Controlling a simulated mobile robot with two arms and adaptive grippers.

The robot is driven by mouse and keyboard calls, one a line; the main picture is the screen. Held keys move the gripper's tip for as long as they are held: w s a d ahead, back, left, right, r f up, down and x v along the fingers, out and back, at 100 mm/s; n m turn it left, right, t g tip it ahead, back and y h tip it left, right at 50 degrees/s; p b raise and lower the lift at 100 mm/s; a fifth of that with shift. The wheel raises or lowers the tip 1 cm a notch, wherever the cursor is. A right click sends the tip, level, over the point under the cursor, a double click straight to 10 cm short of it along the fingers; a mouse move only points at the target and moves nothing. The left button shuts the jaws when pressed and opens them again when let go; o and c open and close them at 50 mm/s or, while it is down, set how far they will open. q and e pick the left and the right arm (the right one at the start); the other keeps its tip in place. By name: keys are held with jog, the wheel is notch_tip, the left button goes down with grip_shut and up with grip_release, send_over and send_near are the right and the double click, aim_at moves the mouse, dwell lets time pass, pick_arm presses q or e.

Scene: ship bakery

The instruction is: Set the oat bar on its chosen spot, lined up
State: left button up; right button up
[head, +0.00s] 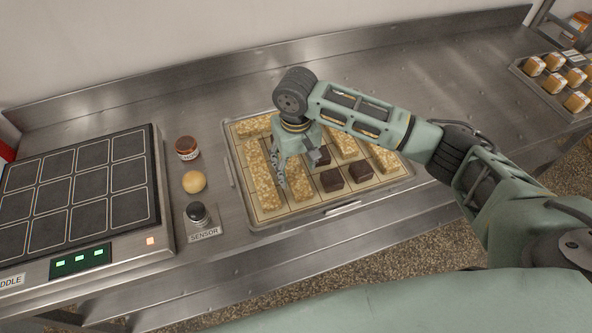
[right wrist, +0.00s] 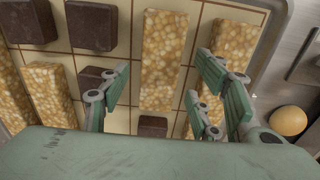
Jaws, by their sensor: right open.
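Several pale, grainy oat bars lie on a gridded tray (head: 338,206) among dark brown squares. Bars show at the tray's left side (head: 266,189), left of centre (head: 297,175) and right side (head: 383,158). Which one the task means, I cannot tell. My right gripper (head: 281,179) reaches down over the tray's left part, hiding some of it. In the right wrist view its fingers (right wrist: 170,98) are spread, with an oat bar (right wrist: 164,62) showing between them and another (right wrist: 235,45) beyond the right finger. I see nothing held. My left gripper is out of view.
Left stands a dark panel (head: 75,190) with outlined cells and green lights. Between panel and tray are a brown-topped jar (head: 187,148), a round bun (head: 194,182) and a knob labelled SENSOR (head: 197,213). Another tray (head: 535,78) of small packs stands far right.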

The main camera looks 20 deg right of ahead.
aim_at(296, 174)
notch_tip(296, 174, up, 10)
jog(key=b, duration=0.1)
jog(key=shift+f, duration=0.1)
dwell(0.5)
